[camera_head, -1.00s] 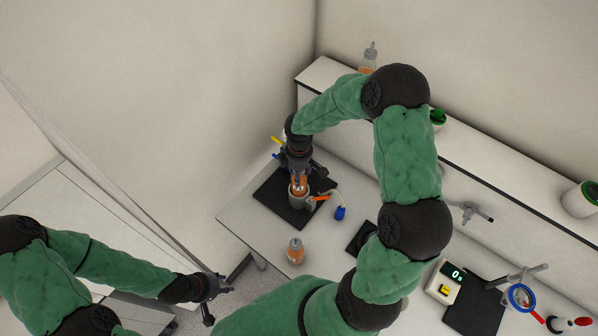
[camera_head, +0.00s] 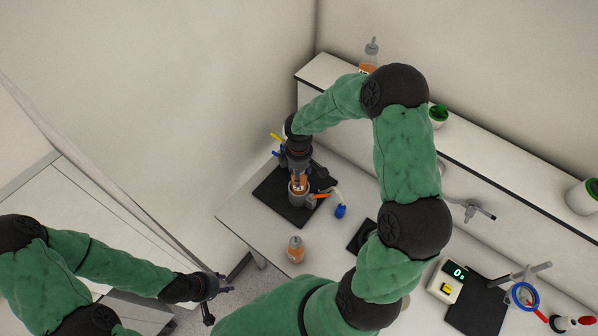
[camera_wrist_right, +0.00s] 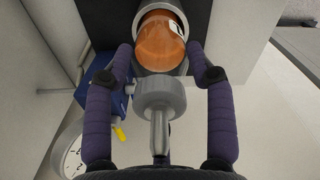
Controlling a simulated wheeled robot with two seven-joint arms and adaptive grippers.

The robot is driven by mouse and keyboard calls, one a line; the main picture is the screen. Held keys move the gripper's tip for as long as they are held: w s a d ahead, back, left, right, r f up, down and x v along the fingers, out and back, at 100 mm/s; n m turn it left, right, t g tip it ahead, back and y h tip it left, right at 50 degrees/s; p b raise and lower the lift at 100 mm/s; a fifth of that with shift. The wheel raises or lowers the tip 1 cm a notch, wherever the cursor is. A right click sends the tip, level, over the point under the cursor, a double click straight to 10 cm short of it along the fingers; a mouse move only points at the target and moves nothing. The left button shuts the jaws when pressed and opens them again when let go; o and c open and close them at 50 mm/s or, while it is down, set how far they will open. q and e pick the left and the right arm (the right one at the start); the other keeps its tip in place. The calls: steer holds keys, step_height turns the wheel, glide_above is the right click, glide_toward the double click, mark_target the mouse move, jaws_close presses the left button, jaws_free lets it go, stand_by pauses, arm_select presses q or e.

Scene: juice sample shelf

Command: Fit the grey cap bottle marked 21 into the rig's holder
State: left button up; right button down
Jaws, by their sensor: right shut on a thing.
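The bottle of orange juice (camera_wrist_right: 160,43) with the grey nozzle cap (camera_wrist_right: 160,98) is in my right gripper (camera_wrist_right: 163,62). The gripper's two fingers are shut on it from both sides. The bottle also shows in the head view (camera_head: 299,184), upright in or just over the rig's grey ring holder (camera_head: 301,199). In the right wrist view the holder's grey rim curves around the bottle's lower part; how deep it sits is hidden. The number on its label cannot be read. My left gripper (camera_head: 218,291) is open and empty, away from the rig at lower left.
Another orange bottle (camera_head: 296,250) stands on the table in front of the rig's black base (camera_head: 271,196). A blue-tipped tube (camera_head: 340,211) is right of the holder. A scale display (camera_head: 458,272) and a blue ring stand (camera_head: 523,296) are further right. A bottle (camera_head: 370,58) stands on the back shelf.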

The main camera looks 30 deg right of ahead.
steer(key=shift+f+b, duration=2.1)
steer(key=shift+f, duration=0.3)
stand_by(0.7)
steer(key=shift+c, duration=1.7)
jaws_free()
steer(key=shift+r, duration=0.1)
step_height(320, 180, up, 12)
steer(key=shift+f, duration=0.1)
